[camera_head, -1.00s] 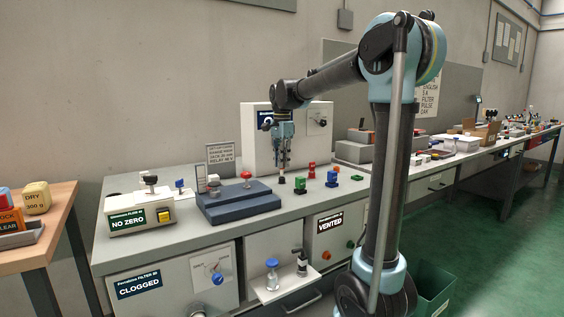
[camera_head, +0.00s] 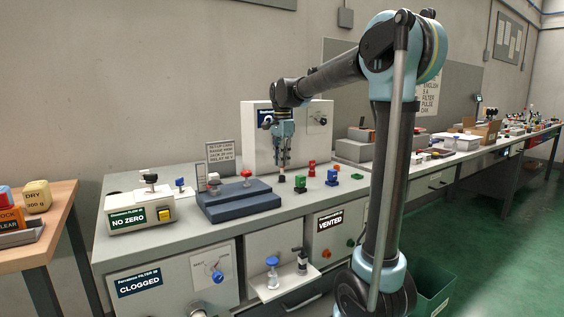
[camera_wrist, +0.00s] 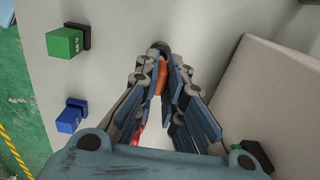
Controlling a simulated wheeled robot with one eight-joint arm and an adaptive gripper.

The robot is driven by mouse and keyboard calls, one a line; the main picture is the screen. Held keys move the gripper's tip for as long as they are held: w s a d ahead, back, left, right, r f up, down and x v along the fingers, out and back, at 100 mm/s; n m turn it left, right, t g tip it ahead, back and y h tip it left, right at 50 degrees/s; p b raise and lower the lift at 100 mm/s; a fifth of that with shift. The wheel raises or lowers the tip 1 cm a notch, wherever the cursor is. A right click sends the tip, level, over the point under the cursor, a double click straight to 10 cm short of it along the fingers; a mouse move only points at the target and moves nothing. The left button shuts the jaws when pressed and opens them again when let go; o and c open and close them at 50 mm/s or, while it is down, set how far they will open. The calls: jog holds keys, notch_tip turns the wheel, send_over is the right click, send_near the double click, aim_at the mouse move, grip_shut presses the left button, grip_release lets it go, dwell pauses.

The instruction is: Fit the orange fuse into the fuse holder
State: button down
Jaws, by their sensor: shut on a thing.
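My gripper (camera_wrist: 160,74) is shut on the orange fuse (camera_wrist: 160,80), which shows between the two fingers in the wrist view. In the head view my gripper (camera_head: 283,168) points down over the bench top, in front of the white cabinet. A small dark round piece (camera_wrist: 161,47) shows at the far end of the fuse in the wrist view. It appears as a small black piece (camera_head: 281,179) just under the fingertips in the head view. It may be the fuse holder, but its details are too small to tell. I cannot tell whether the fuse touches it or sits in it.
A green block (camera_head: 299,184), a red one (camera_head: 311,169) and a blue one (camera_head: 332,178) stand to the right of my gripper. A blue-grey stepped base (camera_head: 240,203) with a red knob lies to the left. The white cabinet (camera_head: 257,150) stands close behind.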

jog(key=shift+f, duration=1.45)
dwell(0.6)
jog(key=c, duration=1.2)
grip_release()
jog(key=shift+r, duration=0.1)
jog(key=shift+r, duration=2.95)
